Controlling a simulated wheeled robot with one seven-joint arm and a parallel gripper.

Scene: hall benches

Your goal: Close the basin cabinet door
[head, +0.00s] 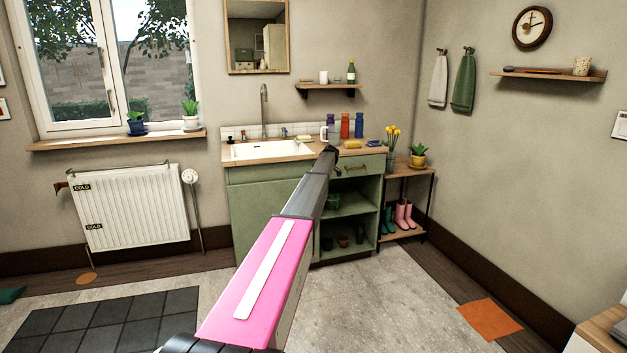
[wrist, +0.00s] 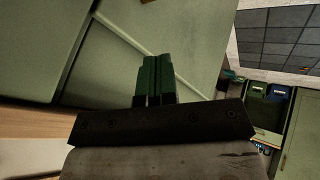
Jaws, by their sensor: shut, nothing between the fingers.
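The green basin cabinet (head: 258,212) stands against the back wall under a wooden counter with a white sink (head: 270,150). Its left front is a plain green panel; my arm covers that panel's right edge. The right side shows a drawer and, under it, an open compartment (head: 352,205) with shelves and small pots. I cannot tell how far a door stands open. My gripper (head: 331,152) is in front of the cabinet near counter height. In the wrist view its dark green fingers (wrist: 154,80) are shut and empty before pale green panels (wrist: 150,30); contact is unclear.
Bottles (head: 345,126) and a mug stand on the counter. A low rack (head: 405,172) with plants and boots stands right of the cabinet. A radiator (head: 130,207) is at left. A dark mat (head: 105,325) lies on the floor; the floor before the cabinet is clear.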

